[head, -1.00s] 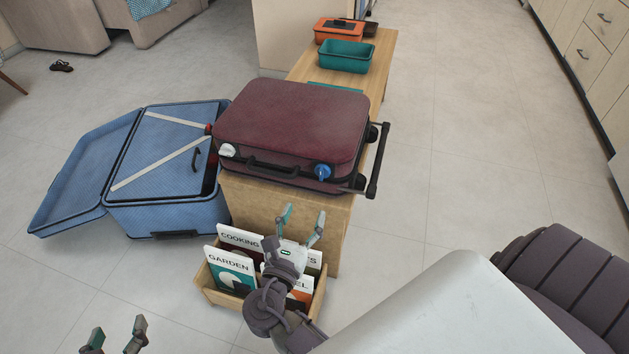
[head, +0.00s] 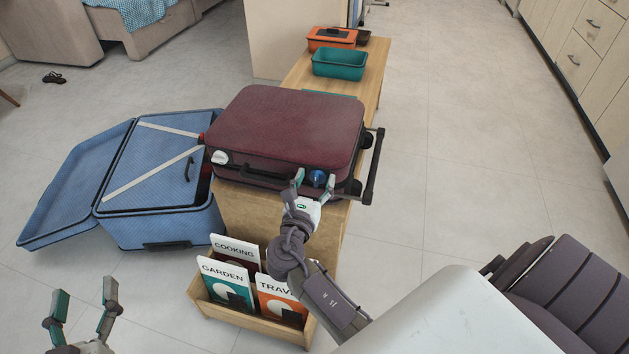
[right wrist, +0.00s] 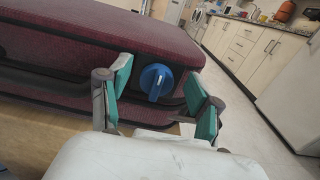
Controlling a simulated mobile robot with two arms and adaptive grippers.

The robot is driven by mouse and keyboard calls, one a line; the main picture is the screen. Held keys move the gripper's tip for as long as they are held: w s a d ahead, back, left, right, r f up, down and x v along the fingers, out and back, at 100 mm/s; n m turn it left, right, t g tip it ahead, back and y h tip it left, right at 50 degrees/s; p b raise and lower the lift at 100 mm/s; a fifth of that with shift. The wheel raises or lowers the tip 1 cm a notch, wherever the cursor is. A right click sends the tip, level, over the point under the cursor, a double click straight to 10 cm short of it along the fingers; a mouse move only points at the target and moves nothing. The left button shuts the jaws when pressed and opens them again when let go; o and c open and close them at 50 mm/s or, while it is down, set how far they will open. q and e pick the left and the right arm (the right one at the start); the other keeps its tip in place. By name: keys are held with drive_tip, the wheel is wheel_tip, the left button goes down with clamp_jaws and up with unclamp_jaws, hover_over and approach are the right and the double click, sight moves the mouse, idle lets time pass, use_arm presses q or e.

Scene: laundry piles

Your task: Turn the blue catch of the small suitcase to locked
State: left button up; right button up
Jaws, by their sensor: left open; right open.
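The small maroon suitcase (head: 288,125) lies flat on the wooden bench. Its blue catch (head: 317,177) is a round knob at the right of the front side; a white catch (head: 220,157) is at the left. My right gripper (head: 314,180) is open at the blue catch. In the right wrist view the blue catch (right wrist: 156,82) shows between the two open fingers (right wrist: 160,92), with its ridge pointing roughly down; contact is not visible. My left gripper (head: 82,296) is open and empty at the lower left, over the floor.
An open blue suitcase (head: 160,215) stands left of the bench (head: 270,215). A wooden crate of books (head: 240,318) sits on the floor below my right arm. A teal bin (head: 340,64) and an orange box (head: 331,38) are at the bench's far end. The floor to the right is clear.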

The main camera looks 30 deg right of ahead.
drive_tip(key=c, duration=1.1)
drive_tip(key=shift+c, duration=0.2)
